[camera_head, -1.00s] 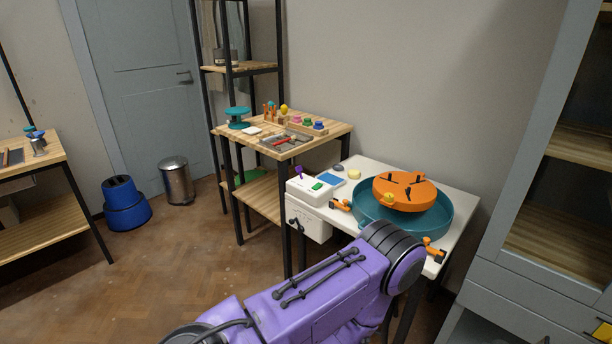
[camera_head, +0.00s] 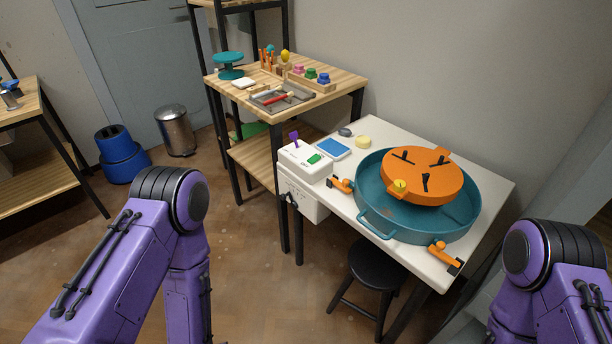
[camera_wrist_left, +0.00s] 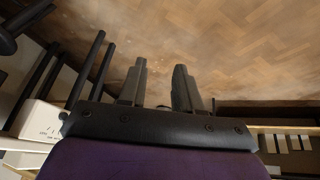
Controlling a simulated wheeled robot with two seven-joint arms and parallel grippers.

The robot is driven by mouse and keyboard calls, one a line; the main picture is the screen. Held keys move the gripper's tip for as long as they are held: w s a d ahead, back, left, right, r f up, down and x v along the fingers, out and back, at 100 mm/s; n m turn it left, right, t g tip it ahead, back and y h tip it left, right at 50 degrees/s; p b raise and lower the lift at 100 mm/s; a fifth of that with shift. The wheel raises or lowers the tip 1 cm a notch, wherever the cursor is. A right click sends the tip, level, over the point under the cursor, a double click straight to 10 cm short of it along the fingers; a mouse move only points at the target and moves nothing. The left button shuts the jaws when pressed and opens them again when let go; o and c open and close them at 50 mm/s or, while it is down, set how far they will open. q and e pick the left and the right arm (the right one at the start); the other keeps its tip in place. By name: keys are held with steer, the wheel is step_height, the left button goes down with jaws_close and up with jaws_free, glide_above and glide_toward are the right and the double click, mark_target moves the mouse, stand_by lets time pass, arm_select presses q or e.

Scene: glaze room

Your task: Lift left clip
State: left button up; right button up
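The left clip (camera_head: 342,184) is a small orange clamp with a black part. It sits at the left edge of the white table, beside the teal basin (camera_head: 375,213). A similar orange clip (camera_head: 443,256) is at the table's front right edge. My left gripper (camera_wrist_left: 160,66) shows in the left wrist view. Its two dark fingers are apart with nothing between them, over the wooden floor. In the head view only the arm links show. My right gripper is out of view; only part of that arm shows at the lower right.
The white table (camera_head: 372,130) also holds an orange disc (camera_head: 440,193) in the basin, a white box with a green button (camera_head: 304,161), a blue pad (camera_head: 333,148) and a yellow sponge (camera_head: 363,141). A black stool (camera_head: 372,266) stands below. A wooden shelf unit (camera_head: 345,81) stands behind left.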

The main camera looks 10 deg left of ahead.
arm_select(q)
steer(key=w+d+f+m+t+h+b, duration=0.25)
steer(key=w+d, duration=0.25)
steer(key=w, duration=0.6)
steer(key=m+t+h+b, duration=0.4)
steer(key=m+t+h, duration=0.3)
steer(key=m+h, duration=0.35)
glide_toward(344, 184)
steer(key=x, duration=0.8)
steer(key=shift+w+d, duration=0.15)
steer(key=shift+w, duration=0.15)
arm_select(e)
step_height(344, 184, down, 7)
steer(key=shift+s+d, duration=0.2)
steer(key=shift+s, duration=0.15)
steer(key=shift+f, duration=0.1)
